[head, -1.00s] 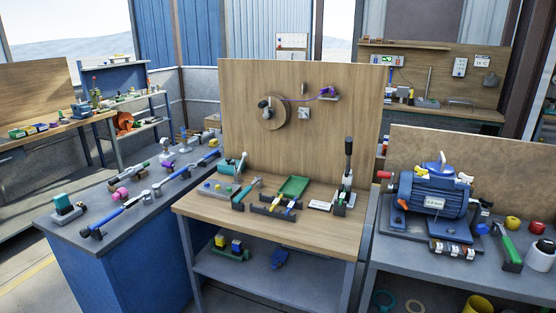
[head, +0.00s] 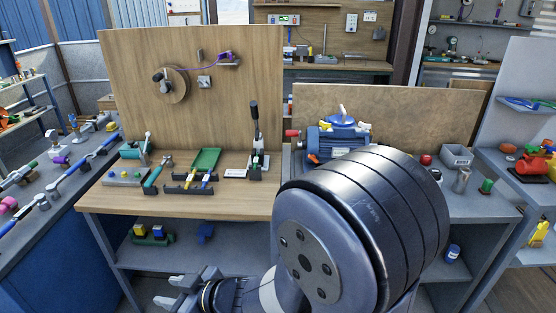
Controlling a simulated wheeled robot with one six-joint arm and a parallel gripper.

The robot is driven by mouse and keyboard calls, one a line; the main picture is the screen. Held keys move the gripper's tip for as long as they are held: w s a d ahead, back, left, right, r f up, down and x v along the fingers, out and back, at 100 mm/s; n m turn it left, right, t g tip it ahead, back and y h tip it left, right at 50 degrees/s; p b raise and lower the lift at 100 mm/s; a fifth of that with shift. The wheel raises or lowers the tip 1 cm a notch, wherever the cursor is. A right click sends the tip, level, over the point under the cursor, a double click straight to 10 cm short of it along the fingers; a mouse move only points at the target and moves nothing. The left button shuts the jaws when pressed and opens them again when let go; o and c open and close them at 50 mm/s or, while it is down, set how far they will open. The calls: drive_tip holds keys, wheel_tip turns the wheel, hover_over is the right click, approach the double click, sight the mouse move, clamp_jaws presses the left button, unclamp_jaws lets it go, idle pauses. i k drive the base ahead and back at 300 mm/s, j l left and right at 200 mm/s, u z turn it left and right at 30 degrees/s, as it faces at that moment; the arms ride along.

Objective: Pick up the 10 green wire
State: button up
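I cannot make out a green wire marked 10 in this view. On the wooden bench (head: 240,200), a green tray (head: 207,160) lies behind a low black holder (head: 178,190) with small blue and yellow pieces. A tool with a teal handle (head: 153,182) lies to the left of the holder. My gripper (head: 186,287) is at the bottom, left of centre, in front of the bench's lower shelf. Its fingers look spread and empty. It is apart from everything on the bench top.
My large dark arm joint hides much of the right bench with its blue motor (head: 338,137). A black upright lever (head: 254,125) stands at the wooden bench's right. A wooden back panel (head: 120,90) carries a round disc (head: 172,85) and a purple item (head: 226,58).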

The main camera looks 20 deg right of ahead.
sight(255, 162)
drive_tip(key=i+j+z, duration=0.1)
drive_tip(key=z, duration=0.35)
drive_tip(key=i+j+z, duration=0.1)
drive_tip(key=z, duration=0.35)
drive_tip(key=j+z, duration=0.1)
drive_tip(key=z, duration=0.3)
drive_tip(key=i+j+z, duration=0.1)
drive_tip(key=z, duration=0.35)
drive_tip(key=j+z, duration=0.35)
drive_tip(key=j, duration=0.75)
drive_tip(key=k+j+z, duration=0.1)
drive_tip(key=j+z, duration=0.2)
drive_tip(key=j, duration=0.75)
